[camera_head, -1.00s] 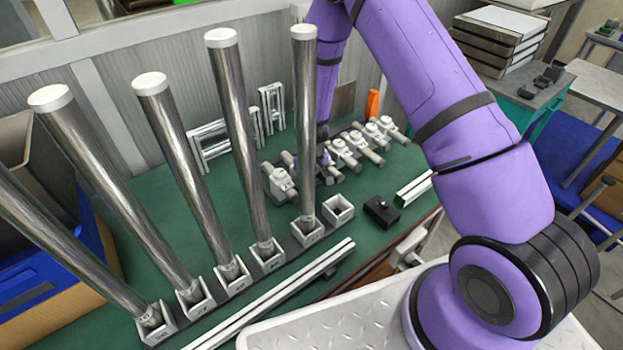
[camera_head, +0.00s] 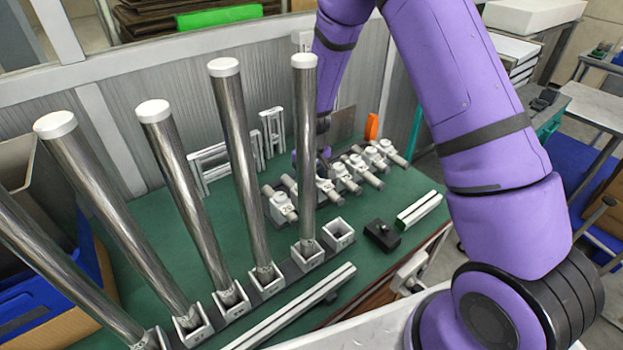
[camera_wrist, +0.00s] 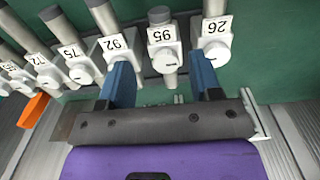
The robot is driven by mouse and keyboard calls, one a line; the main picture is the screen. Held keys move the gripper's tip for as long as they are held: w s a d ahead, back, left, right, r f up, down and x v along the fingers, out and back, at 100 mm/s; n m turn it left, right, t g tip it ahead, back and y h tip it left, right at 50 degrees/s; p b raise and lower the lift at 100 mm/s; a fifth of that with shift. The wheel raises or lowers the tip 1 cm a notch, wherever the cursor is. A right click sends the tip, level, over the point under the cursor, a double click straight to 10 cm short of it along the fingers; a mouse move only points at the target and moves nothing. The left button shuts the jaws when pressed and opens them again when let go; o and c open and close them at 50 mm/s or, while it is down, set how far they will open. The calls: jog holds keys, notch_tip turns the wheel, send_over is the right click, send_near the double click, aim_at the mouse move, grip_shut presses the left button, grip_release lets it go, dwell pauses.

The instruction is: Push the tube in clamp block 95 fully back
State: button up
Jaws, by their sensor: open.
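Clamp block 95 (camera_wrist: 162,48) is in the middle of the wrist view, white with a round knob. Its grey tube (camera_wrist: 159,16) sticks out beyond the block, with a dark end. The tube's near end (camera_wrist: 170,80) shows on my side of the block. My gripper (camera_wrist: 161,66) is open, its blue fingers on either side of the near end, with nothing held between them. Whether either finger touches a block is unclear. In the head view my gripper (camera_head: 322,160) is at the clamp blocks, partly hidden behind a tall steel tube.
Clamp blocks 92 (camera_wrist: 115,48) and 26 (camera_wrist: 214,40) flank block 95 closely. Blocks 75 (camera_wrist: 75,62) and 72 (camera_wrist: 42,70) stand farther left. Tall steel tubes (camera_head: 232,150) rise in front. A black box (camera_head: 382,235) lies to the right. An orange piece (camera_head: 371,126) stands behind.

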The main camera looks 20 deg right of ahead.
jog(key=shift+d, duration=0.1)
jog(key=c, duration=0.3)
jog(key=d+n, duration=0.1)
jog(key=d+f, duration=0.1)
jog(key=d, duration=0.1)
jog(key=shift+s+f+n+t, duration=0.1)
jog(key=shift+n+t, duration=0.3)
jog(key=c, duration=0.8)
jog(key=d+n, duration=0.1)
jog(key=n, duration=0.1)
jog(key=s+d+f+n+t, duration=0.1)
jog(key=d+n, duration=0.1)
jog(key=s+d+f+n+t, duration=0.1)
jog(key=d+n, duration=0.1)
jog(key=shift+s+d+n+y, duration=0.2)
jog(key=shift+n+y, duration=0.1)
jog(key=shift+y, duration=0.1)
jog(key=s+a+n+t+y, duration=0.1)
jog(key=s+n+y, duration=0.4)
jog(key=s+n, duration=0.3)
jog(key=x, duration=0.9)
jog(key=shift+w+a+r, duration=0.1)
jog(key=shift+w+a, duration=0.15)
jog(key=shift+a, duration=0.1)
jog(key=w, duration=0.1)
jog(key=w+a, duration=0.1)
jog(key=w, duration=0.1)
jog(key=shift+w+a, duration=0.15)
jog(key=shift+w, duration=0.35)
